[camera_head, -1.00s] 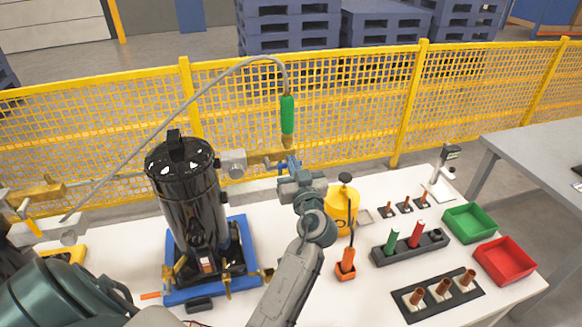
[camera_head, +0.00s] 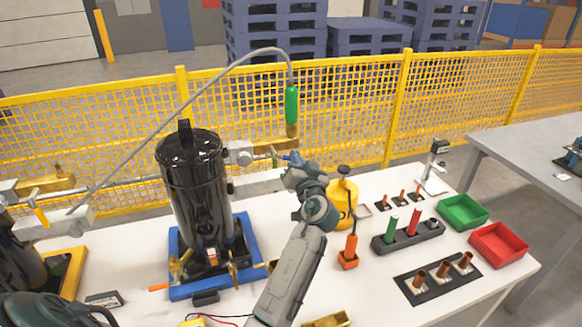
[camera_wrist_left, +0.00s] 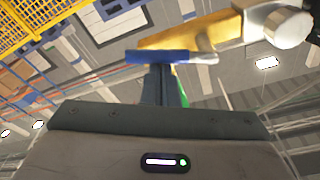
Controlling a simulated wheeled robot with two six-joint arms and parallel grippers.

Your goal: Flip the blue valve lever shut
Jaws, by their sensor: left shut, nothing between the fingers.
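The blue valve lever (camera_head: 294,156) is a small blue piece on the pipe right of the black compressor (camera_head: 193,185). In the left wrist view, the blue lever (camera_wrist_left: 150,57) lies across the picture, below a brass-yellow valve body (camera_wrist_left: 190,32). My left gripper (camera_head: 287,163) is at the lever, its fingers shut and empty. In the wrist view, the shut fingers (camera_wrist_left: 157,85) point up at the lever, and their tips meet or nearly meet its edge. Contact is hard to tell. My right gripper is not in view.
A hose with a green handle (camera_head: 291,105) hangs above the pipe, close to the lever. A yellow cylinder (camera_head: 343,199) stands right of my arm. Tool holders, a green bin (camera_head: 463,212) and a red bin (camera_head: 499,244) stand farther right. A yellow fence (camera_head: 350,115) runs behind.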

